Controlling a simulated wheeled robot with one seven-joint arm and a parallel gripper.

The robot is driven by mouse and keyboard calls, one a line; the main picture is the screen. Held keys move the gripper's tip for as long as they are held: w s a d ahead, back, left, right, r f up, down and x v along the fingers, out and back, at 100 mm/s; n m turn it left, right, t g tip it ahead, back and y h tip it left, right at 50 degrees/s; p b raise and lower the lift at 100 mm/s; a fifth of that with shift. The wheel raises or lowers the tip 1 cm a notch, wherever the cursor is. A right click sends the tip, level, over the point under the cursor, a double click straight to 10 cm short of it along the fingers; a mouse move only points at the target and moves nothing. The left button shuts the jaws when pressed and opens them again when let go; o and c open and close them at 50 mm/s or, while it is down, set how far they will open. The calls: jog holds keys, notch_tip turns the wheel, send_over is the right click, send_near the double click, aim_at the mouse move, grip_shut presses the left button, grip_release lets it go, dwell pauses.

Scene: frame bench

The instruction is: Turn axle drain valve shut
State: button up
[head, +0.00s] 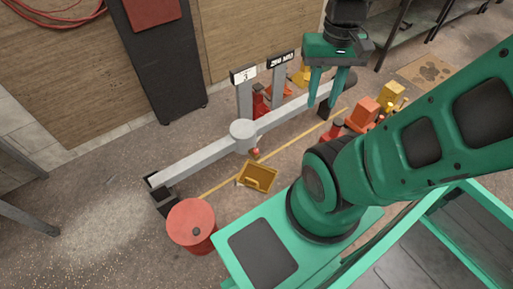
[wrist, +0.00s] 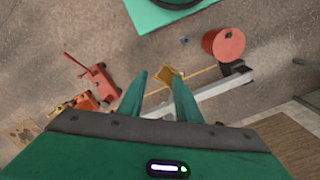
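A long grey axle beam (head: 190,160) with a round hub (head: 243,133) in its middle lies across the floor area on dark end supports. A small red part (head: 255,153), perhaps the drain valve, shows at the near side of the hub; its handle position is too small to tell. My gripper (head: 326,103) is open and empty, fingers pointing down, over the right part of the beam and well right of the hub. In the wrist view my gripper (wrist: 162,82) shows two separate green fingers, with part of the axle beam (wrist: 212,92) beyond the right one.
A yellow tray (head: 259,177) lies on the floor below the hub. A red drum (head: 192,225) stands near the beam's left end. Red and orange equipment (head: 362,113) stands right of the beam. Two signposts (head: 244,98) stand behind it. A dark cabinet (head: 165,60) is against the wall.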

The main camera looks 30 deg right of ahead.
jog(key=o, duration=0.4)
jog(key=shift+s+r, duration=0.1)
jog(key=shift+s, duration=0.15)
jog(key=shift+c, duration=0.2)
jog(key=n, duration=1.5)
send_over(256, 150)
notch_tip(256, 150, down, 55)
notch_tip(256, 150, down, 11)
jog(key=shift+f, duration=0.15)
jog(key=shift+c, duration=0.7)
